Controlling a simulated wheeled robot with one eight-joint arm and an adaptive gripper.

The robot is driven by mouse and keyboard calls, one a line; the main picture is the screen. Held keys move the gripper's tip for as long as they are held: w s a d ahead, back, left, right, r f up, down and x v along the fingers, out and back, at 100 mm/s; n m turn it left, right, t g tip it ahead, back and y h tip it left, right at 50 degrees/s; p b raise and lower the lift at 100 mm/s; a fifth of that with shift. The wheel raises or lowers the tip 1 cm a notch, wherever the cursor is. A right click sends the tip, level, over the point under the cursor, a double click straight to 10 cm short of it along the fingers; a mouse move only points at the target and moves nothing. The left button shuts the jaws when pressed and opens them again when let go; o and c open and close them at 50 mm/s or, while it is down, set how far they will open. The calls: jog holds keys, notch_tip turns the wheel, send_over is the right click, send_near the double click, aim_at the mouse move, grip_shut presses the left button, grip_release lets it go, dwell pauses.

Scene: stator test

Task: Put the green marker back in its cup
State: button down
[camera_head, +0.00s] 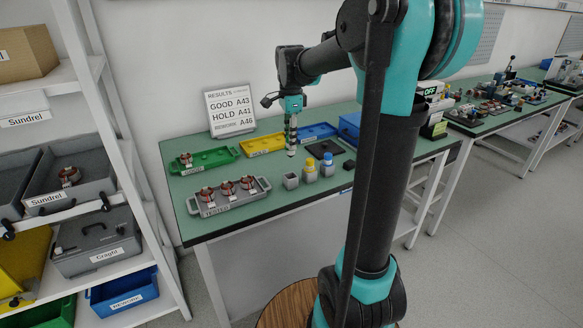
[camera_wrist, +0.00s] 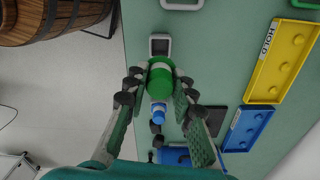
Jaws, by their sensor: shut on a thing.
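My gripper (camera_head: 292,128) points down above the green table. In the wrist view my gripper (camera_wrist: 158,88) is shut on the green marker (camera_wrist: 160,76), seen end-on between the fingers. An empty grey square cup (camera_wrist: 160,45) lies just above the marker in the wrist view. In the head view this cup (camera_head: 290,182) stands below the gripper, at the left end of a short row. The marker is apart from the cup, held higher up. Most of the marker's length is hidden in the wrist view.
A yellow-capped item (camera_head: 310,172) and a blue-capped item (camera_head: 327,166) stand right of the cup. A grey tray (camera_head: 235,203) with several stators lies left. Green (camera_head: 205,160), yellow (camera_head: 262,146) and blue (camera_head: 318,132) trays line the back. A dark pad (camera_head: 324,148) lies behind.

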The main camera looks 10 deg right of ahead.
notch_tip(320, 180, down, 10)
jog(key=shift+f, duration=0.1)
dwell(0.4)
jog(key=shift+f, duration=0.45)
jog(key=c, duration=1.3)
grip_release()
jog(key=shift+r, duration=0.1)
